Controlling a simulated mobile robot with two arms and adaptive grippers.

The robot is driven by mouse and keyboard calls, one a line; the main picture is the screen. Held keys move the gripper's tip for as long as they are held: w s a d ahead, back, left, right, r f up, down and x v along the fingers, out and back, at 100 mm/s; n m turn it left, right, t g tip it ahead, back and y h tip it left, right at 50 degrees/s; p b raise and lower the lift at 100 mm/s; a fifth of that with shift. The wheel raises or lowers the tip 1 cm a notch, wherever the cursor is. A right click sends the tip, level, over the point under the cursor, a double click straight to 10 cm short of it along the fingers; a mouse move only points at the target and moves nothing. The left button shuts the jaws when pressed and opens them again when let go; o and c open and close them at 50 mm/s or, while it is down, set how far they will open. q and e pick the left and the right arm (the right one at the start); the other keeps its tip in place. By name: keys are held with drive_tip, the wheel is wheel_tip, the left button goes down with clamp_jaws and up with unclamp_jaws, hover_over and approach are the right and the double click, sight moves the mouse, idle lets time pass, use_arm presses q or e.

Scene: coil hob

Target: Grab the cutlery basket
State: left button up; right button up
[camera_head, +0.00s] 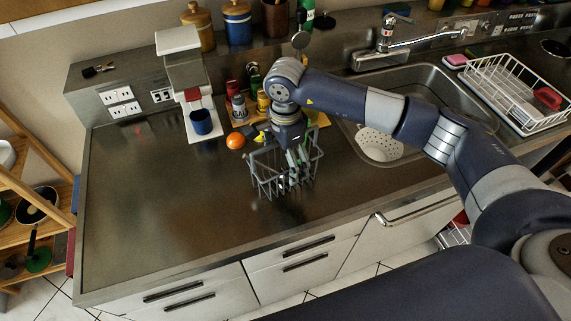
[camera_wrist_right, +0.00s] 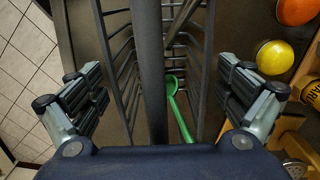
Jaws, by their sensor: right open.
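The cutlery basket (camera_head: 268,182) is a dark wire basket on the steel counter in the head view, left of the sink. My right gripper (camera_head: 291,158) is over it, pointing down, and partly hides it. In the right wrist view the basket's central bar (camera_wrist_right: 150,70) runs between the two fingers of my right gripper (camera_wrist_right: 160,95). The fingers are spread wide, with clear gaps to the bar on both sides. A green utensil (camera_wrist_right: 178,110) lies inside the basket. My left gripper is not in view.
An orange (camera_head: 235,140) and a yellow fruit (camera_wrist_right: 275,57) are close to the basket. A coffee machine (camera_head: 187,80) with a blue cup (camera_head: 201,121) stands behind left. The sink (camera_head: 380,145) and a white dish rack (camera_head: 510,92) are right. The counter's front left is clear.

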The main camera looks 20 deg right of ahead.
drive_tip(key=shift+f, duration=0.25)
drive_tip(key=c, duration=1.2)
drive_tip(key=shift+r, duration=0.15)
